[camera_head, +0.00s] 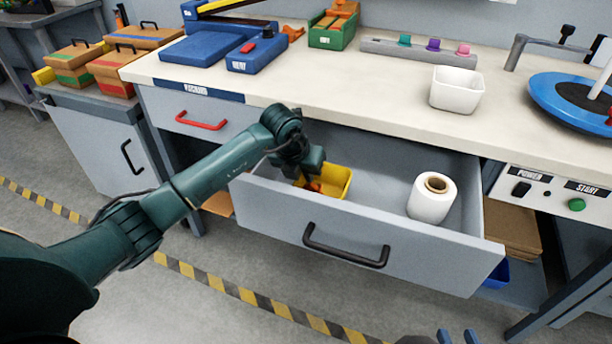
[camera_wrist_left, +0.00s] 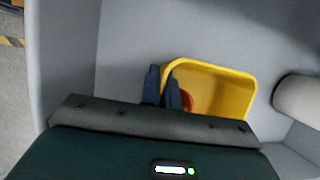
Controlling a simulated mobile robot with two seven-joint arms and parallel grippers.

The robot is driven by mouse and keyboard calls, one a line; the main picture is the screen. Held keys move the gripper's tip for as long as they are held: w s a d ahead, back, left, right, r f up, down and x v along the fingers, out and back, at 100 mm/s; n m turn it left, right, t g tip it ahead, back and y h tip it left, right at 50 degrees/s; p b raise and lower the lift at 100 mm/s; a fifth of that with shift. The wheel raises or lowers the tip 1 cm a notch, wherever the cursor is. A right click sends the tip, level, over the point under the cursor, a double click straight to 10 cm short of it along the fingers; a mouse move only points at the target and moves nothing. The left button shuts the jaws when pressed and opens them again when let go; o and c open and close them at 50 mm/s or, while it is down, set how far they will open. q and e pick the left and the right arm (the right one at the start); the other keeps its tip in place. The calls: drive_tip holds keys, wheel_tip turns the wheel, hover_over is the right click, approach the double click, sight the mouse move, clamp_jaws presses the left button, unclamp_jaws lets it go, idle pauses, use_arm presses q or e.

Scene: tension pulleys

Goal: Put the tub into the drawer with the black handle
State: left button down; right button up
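The drawer with the black handle (camera_head: 346,250) is pulled open under the bench. A yellow tub (camera_head: 335,184) is inside its left part, upright, with something orange-red in it. It also shows in the left wrist view (camera_wrist_left: 225,85). My left gripper (camera_head: 312,180) reaches down into the drawer. In the left wrist view its fingers (camera_wrist_left: 163,90) straddle the tub's left wall, close together, one inside and one outside. Whether the tub touches the drawer floor is hard to tell. My right gripper (camera_head: 457,337) shows only its two tips at the bottom edge, apart and empty.
A white paper roll (camera_head: 432,198) stands in the drawer, right of the yellow tub. A white square bowl (camera_head: 456,90) and a blue round turntable (camera_head: 575,102) stand on the bench. A shut drawer with a red handle (camera_head: 201,121) is at left. The drawer's middle is clear.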

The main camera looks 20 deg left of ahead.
use_arm(q)
drive_tip(key=shift+f, duration=0.25)
use_arm(e)
drive_tip(key=shift+w+f, duration=0.15)
use_arm(q)
drive_tip(key=c, duration=1.6)
unclamp_jaws()
drive_tip(key=shift+c, duration=0.2)
use_arm(e)
drive_tip(key=shift+r, duration=0.25)
